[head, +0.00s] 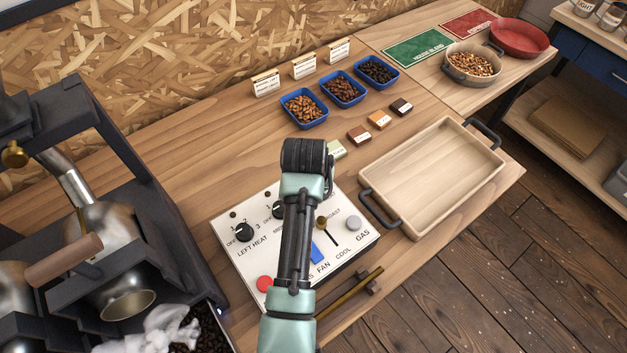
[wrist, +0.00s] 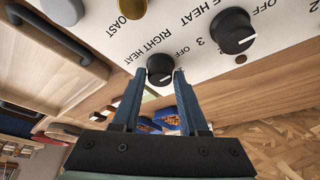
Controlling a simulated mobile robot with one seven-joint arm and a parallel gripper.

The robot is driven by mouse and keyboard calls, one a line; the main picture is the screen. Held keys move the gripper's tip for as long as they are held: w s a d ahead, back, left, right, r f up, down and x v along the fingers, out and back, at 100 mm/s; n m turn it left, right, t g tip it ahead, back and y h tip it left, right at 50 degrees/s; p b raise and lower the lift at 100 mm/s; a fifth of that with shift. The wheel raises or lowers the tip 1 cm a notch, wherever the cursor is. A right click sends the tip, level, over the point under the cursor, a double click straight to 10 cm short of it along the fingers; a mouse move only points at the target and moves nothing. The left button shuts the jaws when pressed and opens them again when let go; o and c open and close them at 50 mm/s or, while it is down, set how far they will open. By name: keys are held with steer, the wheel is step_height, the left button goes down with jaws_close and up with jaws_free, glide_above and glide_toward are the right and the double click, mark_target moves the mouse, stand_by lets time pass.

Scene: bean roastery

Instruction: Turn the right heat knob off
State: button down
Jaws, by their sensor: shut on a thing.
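The white control panel (head: 250,262) lies on the wooden bench, partly covered by my arm. The right heat knob (wrist: 160,68) is black and round, by the RIGHT HEAT label in the wrist view. My gripper (wrist: 157,74) is shut on this knob, one fingertip on each side. The knob's exact pointer setting is too small to read.
A red button (head: 264,284), a blue fan slider (head: 318,252) and a grey gas knob (head: 353,223) share the panel. A handled wooden tray (head: 425,170) stands right. Blue bean trays (head: 304,122) sit behind. The metal roaster (head: 130,250) stands close left.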

steer(key=shift+c, duration=2.2)
jaws_free()
steer(key=v, duration=1.3)
